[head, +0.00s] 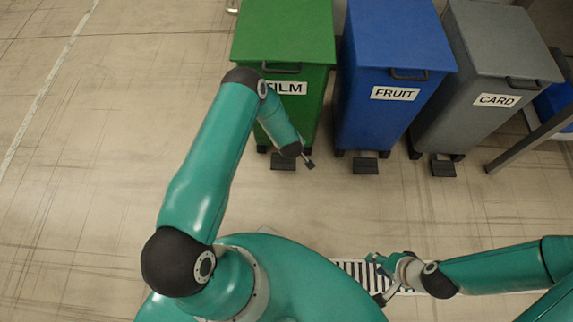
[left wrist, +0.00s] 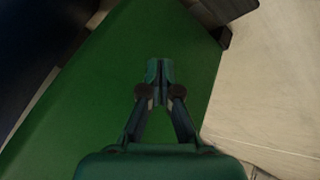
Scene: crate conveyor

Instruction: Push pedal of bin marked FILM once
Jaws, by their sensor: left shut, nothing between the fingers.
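The green bin marked FILM (head: 315,95) stands at the back, its lid shut and its label partly covered by my left arm. Its dark pedal (head: 281,162) sticks out at the bottom front. My left gripper (head: 309,163) is small and mostly hidden behind its own wrist, just right of the pedal; I cannot tell whether they touch. In the left wrist view my left gripper (left wrist: 160,68) is shut and empty in front of the bin's green surface (left wrist: 95,95). My right gripper (head: 375,279) has its fingers apart, empty, low in the head view.
A blue FRUIT bin (head: 395,40) and a grey CARD bin (head: 500,45) stand to the right, each with a pedal (head: 365,166). A metal table leg (head: 530,143) is at the far right. The floor (head: 100,110) at left is clear.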

